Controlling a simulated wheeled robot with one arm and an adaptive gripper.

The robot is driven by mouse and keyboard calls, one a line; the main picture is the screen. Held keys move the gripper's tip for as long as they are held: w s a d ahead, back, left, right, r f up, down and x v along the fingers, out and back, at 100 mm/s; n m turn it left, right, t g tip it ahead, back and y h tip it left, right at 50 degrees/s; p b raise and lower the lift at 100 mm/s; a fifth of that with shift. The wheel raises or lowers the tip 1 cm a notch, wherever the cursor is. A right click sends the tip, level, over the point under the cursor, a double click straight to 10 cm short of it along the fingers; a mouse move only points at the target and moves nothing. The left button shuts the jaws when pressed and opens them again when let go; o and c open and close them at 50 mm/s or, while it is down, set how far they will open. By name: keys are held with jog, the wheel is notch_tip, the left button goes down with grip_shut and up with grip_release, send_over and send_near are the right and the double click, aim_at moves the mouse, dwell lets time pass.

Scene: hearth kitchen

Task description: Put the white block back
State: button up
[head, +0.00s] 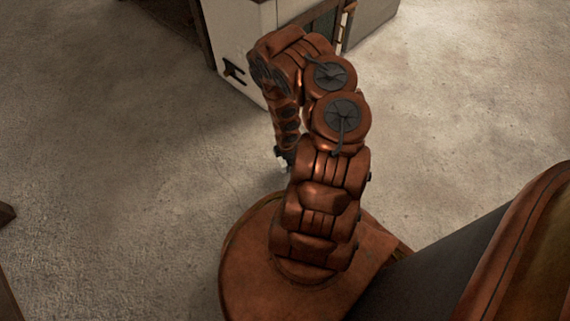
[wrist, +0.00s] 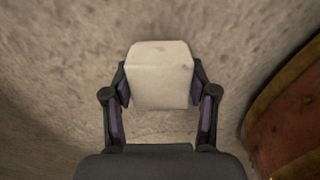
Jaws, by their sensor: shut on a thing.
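The white block (wrist: 160,75) is between the two dark fingers of my gripper (wrist: 160,92) in the wrist view. The fingers press on its left and right sides. Plain floor shows behind the block. In the head view my arm is bent over and hides most of the gripper. Only a small dark part of the gripper shows low beside the arm, and I cannot clearly make out the block there.
A white cabinet (head: 236,45) with a dark handle stands at the top, behind my arm. A dark wooden edge (head: 8,215) shows at the far left. The stone floor (head: 120,140) is bare to the left and right.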

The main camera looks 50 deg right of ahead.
jog(key=shift+w+d, duration=0.15)
jog(key=shift+d, duration=0.1)
jog(key=shift+f+b, duration=0.65)
jog(key=shift+f, duration=1.1)
jog(key=shift+f, duration=0.15)
jog(key=o, duration=1.1)
